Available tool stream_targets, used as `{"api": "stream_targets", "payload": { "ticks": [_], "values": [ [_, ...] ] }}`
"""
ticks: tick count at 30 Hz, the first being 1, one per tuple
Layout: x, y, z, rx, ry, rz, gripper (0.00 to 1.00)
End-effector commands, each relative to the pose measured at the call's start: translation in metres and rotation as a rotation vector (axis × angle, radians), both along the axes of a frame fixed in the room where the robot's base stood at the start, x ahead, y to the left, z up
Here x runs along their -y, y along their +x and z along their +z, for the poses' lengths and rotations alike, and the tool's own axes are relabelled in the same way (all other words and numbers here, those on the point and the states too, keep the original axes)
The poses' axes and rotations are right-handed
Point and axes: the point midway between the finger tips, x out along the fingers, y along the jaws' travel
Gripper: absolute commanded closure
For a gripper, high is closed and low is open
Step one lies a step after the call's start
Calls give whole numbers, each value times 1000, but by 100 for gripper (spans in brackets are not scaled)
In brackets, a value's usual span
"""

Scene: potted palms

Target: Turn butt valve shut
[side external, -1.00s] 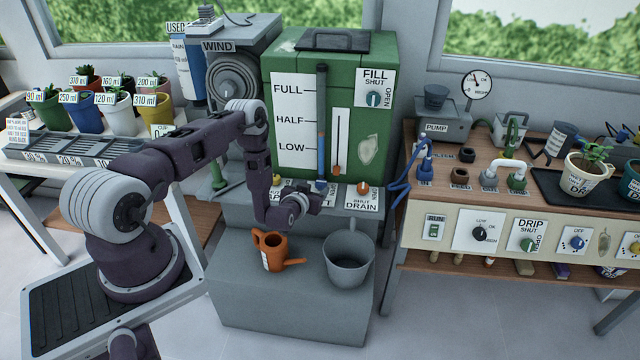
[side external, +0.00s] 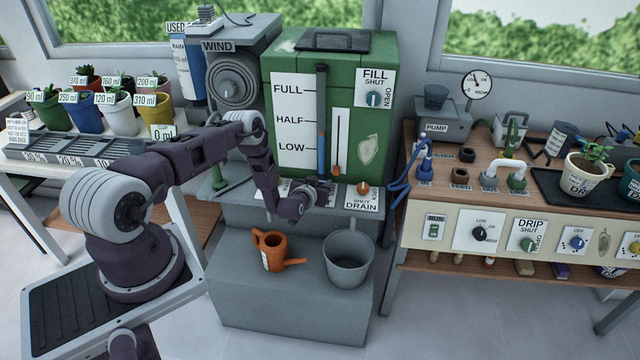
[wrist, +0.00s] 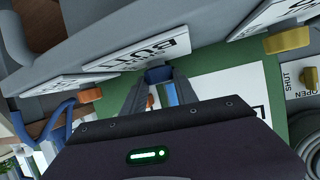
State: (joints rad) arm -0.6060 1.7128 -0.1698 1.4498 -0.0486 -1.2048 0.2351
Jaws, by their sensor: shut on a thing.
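The butt valve is a small blue knob (wrist: 158,74) in front of a white BUTT label (wrist: 145,52), which appears upside down in the wrist view. My gripper (wrist: 156,88) has its two fingers on either side of this knob and is shut on it. In the side view, my gripper (side external: 324,188) is at the foot of the green water butt (side external: 285,62), below its level gauge. There the arm and gripper hide the knob and most of its label. The knob's exact angle is hard to read.
The orange drain knob (side external: 363,188) is close on the right, and a yellow knob (wrist: 287,40) is on the other side. An orange watering can (side external: 271,252) and a grey bucket (side external: 346,268) stand on the step below. Blue hoses (side external: 402,180) hang at the right bench.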

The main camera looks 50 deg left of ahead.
Motion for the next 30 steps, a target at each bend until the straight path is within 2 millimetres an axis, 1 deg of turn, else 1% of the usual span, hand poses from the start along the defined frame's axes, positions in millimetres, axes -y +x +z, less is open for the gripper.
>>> {"api": "stream_targets", "payload": {
  "ticks": [5, 10, 24, 30],
  "values": [
    [1, 0, 0, -2, 0, 16, 100],
    [3, 1, 0, -1, 1, 82, 100],
    [6, 5, 0, 1, 0, 430, 100],
    [7, 7, 0, 0, -1, 549, 100]
  ]
}}
